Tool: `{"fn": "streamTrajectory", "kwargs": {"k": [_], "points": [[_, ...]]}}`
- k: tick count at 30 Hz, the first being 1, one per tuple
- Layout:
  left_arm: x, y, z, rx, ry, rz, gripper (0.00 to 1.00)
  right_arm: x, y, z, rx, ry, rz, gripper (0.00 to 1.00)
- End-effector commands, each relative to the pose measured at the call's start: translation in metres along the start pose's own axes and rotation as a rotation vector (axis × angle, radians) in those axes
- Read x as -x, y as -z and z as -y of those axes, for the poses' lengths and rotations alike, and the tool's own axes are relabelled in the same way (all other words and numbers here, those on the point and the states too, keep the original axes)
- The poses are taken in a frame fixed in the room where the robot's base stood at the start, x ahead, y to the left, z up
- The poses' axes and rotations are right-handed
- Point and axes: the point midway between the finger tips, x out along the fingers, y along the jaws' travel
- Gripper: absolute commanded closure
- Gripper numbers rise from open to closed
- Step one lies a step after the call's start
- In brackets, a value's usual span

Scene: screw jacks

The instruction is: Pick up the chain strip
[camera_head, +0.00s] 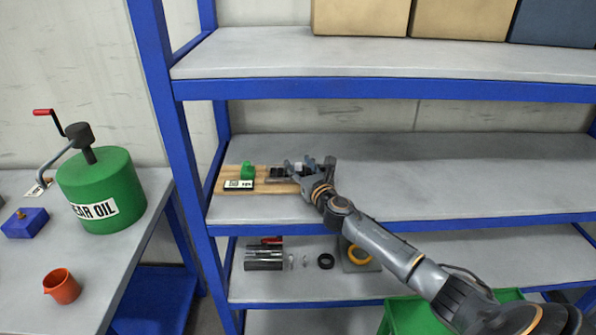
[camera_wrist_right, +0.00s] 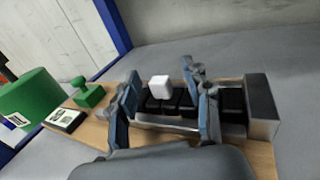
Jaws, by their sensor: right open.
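A row of dark blocks that looks like the chain strip (camera_wrist_right: 170,104) lies along a wooden board in the right wrist view. In the head view its dark part (camera_head: 277,172) shows just left of my right gripper (camera_head: 308,164), which partly hides the rest. My left gripper is not in view.
The wooden board (camera_head: 235,203) lies at the left end of the middle shelf (camera_head: 440,165), near a blue post. A green block (camera_head: 247,171) and a labelled black plate (camera_head: 239,184) are on it. A metal block (camera_wrist_right: 261,106) ends the row. The shelf's right side is clear.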

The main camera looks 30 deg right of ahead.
Motion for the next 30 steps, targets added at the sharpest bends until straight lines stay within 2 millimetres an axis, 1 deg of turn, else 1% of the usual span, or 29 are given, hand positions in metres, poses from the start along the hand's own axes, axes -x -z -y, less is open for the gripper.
{"fn": "streamTrajectory", "kwargs": {"k": [1, 4, 11, 12, 17, 18, 19, 30], "points": [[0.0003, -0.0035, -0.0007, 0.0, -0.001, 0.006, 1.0, -0.0049, -0.0001, 0.0001, -0.001, 0.002, 0.0, 0.51], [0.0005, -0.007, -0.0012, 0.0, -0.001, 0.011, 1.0, -0.0095, 0.0001, -0.0005, 0.0, 0.0, 0.0, 0.51], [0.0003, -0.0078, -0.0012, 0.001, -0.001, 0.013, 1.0, -0.0102, 0.0006, -0.0004, 0.0, -0.001, -0.001, 0.51], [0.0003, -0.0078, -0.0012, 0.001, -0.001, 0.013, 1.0, -0.0101, 0.0006, -0.0004, 0.0, -0.001, -0.001, 0.55], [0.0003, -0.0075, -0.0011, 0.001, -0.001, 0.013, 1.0, -0.01, 0.0006, -0.0003, 0.0, -0.001, -0.001, 0.88], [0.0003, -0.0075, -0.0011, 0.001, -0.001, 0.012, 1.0, -0.01, 0.0006, -0.0003, 0.0, 0.0, -0.001, 0.96], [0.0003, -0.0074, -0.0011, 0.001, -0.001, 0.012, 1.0, -0.0099, 0.0006, -0.0003, 0.0, 0.0, -0.001, 1.0], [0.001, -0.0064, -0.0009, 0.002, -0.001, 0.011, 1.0, -0.0102, -0.0024, 0.0001, 0.001, 0.0, 0.002, 1.0]]}}
